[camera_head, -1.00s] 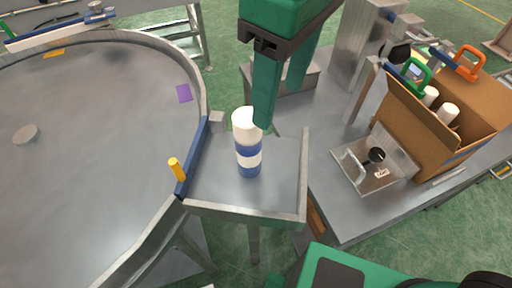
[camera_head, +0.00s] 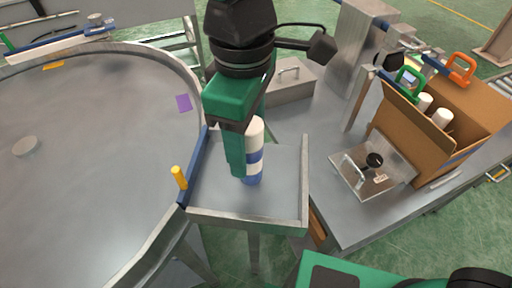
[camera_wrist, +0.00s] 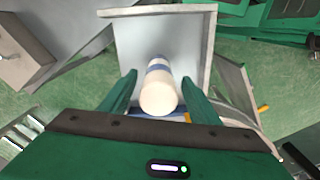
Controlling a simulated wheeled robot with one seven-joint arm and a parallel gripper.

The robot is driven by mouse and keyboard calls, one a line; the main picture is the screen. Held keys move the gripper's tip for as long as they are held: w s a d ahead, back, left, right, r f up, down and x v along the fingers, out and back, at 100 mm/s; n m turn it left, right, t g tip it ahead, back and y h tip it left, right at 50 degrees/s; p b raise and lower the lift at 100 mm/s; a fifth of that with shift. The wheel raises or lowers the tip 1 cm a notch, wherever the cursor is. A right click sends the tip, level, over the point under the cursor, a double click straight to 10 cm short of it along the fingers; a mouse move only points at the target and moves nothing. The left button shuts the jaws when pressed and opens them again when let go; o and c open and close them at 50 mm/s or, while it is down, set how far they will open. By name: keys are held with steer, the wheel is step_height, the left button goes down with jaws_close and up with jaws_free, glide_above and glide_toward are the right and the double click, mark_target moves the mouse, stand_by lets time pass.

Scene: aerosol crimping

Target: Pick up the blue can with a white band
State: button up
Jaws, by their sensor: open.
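The blue can with a white band (camera_head: 254,168) stands upright on a small metal shelf (camera_head: 275,205) beside the round table. It has a white top, and its left side is partly hidden by my gripper in the head view. My gripper (camera_head: 240,165) is open, with its green fingers lowered beside the can. In the wrist view the can's white top (camera_wrist: 158,97) lies between the two open fingers of my gripper (camera_wrist: 156,95). Whether the fingers touch the can cannot be told.
A large round metal table (camera_head: 90,150) lies left, with a blue rail (camera_head: 194,168) and a yellow knob (camera_head: 179,177) at the shelf's edge. A cardboard box (camera_head: 455,105) with white-topped cans stands right, near a metal fixture (camera_head: 365,180). The shelf is otherwise clear.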

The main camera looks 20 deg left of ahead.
mark_target(250, 158)
steer(key=shift+w+d+f, duration=0.15)
steer(key=shift+f, duration=2.2)
steer(key=c, duration=1.3)
steer(key=shift+r, duration=0.15)
steer(key=shift+c, duration=0.2)
